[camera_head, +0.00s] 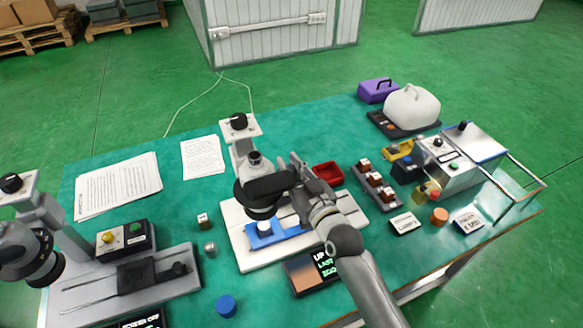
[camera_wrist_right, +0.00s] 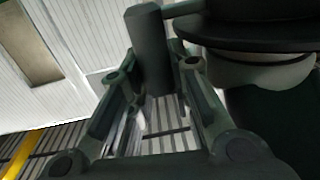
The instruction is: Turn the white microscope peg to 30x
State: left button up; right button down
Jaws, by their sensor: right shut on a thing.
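The white microscope (camera_head: 232,222) stands in the middle of the green table, with its black ring-shaped head (camera_head: 262,188) over a blue block (camera_head: 262,238) and a small white piece. My right gripper (camera_head: 298,180) is at the right side of this head. In the right wrist view, its fingers (camera_wrist_right: 156,78) are closed around a dark upright cylinder, the peg (camera_wrist_right: 148,40), beside the black disc of the head (camera_wrist_right: 255,35). The peg is hidden by the gripper in the head view, and the magnification marks cannot be read. My left gripper is not in view.
A grey microscope (camera_head: 75,295) stands at the left front. Papers (camera_head: 118,187) lie behind it. A red tray (camera_head: 328,173), a rack of small blocks (camera_head: 376,188) and a metal device (camera_head: 452,165) are on the right. A sign display (camera_head: 305,278) lies before the white base.

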jog(key=c, duration=1.6)
grip_release()
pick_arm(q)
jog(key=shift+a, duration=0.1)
pick_arm(e)
jog(key=shift+o, duration=0.2)
jog(key=v, duration=1.2)
